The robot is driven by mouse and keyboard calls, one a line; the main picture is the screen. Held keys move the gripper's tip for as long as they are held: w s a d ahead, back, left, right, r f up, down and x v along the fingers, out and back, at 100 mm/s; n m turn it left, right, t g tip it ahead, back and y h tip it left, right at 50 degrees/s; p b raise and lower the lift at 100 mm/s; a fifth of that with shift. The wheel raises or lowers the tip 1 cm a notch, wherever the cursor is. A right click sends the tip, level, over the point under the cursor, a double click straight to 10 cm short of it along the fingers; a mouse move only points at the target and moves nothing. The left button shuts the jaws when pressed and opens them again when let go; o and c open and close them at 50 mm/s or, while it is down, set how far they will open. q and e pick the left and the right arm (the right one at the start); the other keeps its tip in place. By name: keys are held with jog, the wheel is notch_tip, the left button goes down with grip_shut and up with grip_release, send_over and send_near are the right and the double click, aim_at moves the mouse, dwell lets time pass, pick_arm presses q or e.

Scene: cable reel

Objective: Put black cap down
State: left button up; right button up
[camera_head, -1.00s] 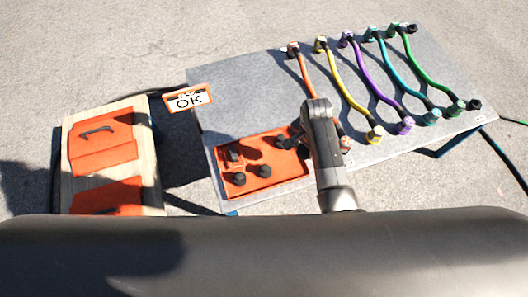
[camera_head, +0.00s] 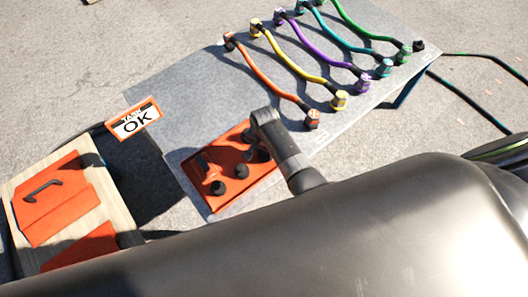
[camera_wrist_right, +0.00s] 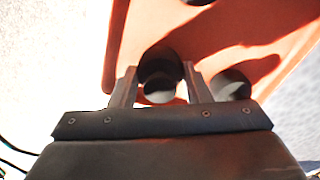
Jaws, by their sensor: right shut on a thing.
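My right gripper (camera_head: 251,137) is over the far right part of the orange tray (camera_head: 226,160). In the right wrist view the two fingers (camera_wrist_right: 160,90) are shut on a black cap (camera_wrist_right: 160,72), low over the tray. Whether that cap touches the tray I cannot tell. Other black caps stand in the tray, among them one at the near left (camera_head: 217,188) and one in the middle (camera_head: 241,171). Another cap (camera_wrist_right: 232,84) is just right of the fingers in the wrist view. My left gripper is not in view.
The grey table (camera_head: 190,110) holds orange (camera_head: 268,78), yellow, purple, teal and green cables. An OK sign (camera_head: 136,121) stands at its left corner. A wooden board with orange panels (camera_head: 52,197) lies at left. The table between sign and cables is clear.

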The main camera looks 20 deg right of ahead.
jog(key=shift+f, duration=0.15)
jog(key=shift+f, duration=0.2)
jog(key=o, duration=1.1)
jog(key=shift+r, duration=0.1)
